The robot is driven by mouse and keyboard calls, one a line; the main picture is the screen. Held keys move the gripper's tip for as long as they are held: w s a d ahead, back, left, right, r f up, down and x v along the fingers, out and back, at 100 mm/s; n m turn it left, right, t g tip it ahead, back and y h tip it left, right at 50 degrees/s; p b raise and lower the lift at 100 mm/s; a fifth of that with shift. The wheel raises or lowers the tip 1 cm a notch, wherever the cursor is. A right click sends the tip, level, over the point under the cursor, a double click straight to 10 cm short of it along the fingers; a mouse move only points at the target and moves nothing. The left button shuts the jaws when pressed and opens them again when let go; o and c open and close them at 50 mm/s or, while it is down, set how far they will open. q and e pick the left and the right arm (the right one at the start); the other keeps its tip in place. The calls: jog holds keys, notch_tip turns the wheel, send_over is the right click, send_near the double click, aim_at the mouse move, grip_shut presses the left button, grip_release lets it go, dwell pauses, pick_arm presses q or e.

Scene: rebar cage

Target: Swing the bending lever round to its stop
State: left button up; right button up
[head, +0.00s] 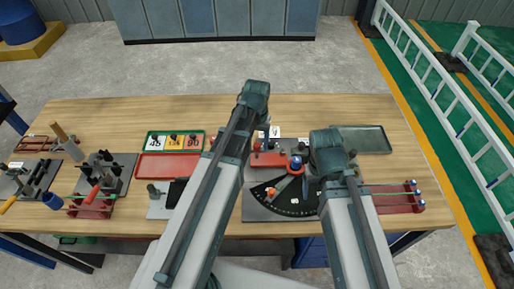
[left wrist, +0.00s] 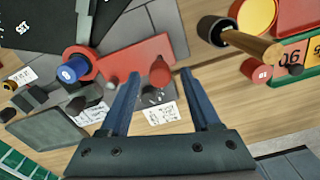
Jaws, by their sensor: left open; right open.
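The bender (head: 290,200) lies on the table with a black, white-marked fan-shaped dial. A blue-capped pivot (head: 296,163) stands at its top and shows in the left wrist view (left wrist: 70,72). What looks like the bending lever (head: 283,180) slants from the pivot down-left over the dial to an orange-red knob (head: 271,192). A red block (head: 268,160) extends left of the pivot. My left gripper (left wrist: 160,100) is open and empty above the bench, near the red block and its red knob (left wrist: 160,72). My right gripper is hidden behind its arm in the head view.
Left of the bender are a red tray (head: 168,165) and numbered tiles (head: 174,142). A dark green tray (head: 362,139) and a red rack (head: 398,200) are on the right. Tools crowd the far left. The back strip of the wooden table (head: 330,108) is clear.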

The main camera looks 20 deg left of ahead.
pick_arm(q)
jog(key=shift+f, duration=0.1)
grip_shut()
dwell(0.3)
dwell(1.1)
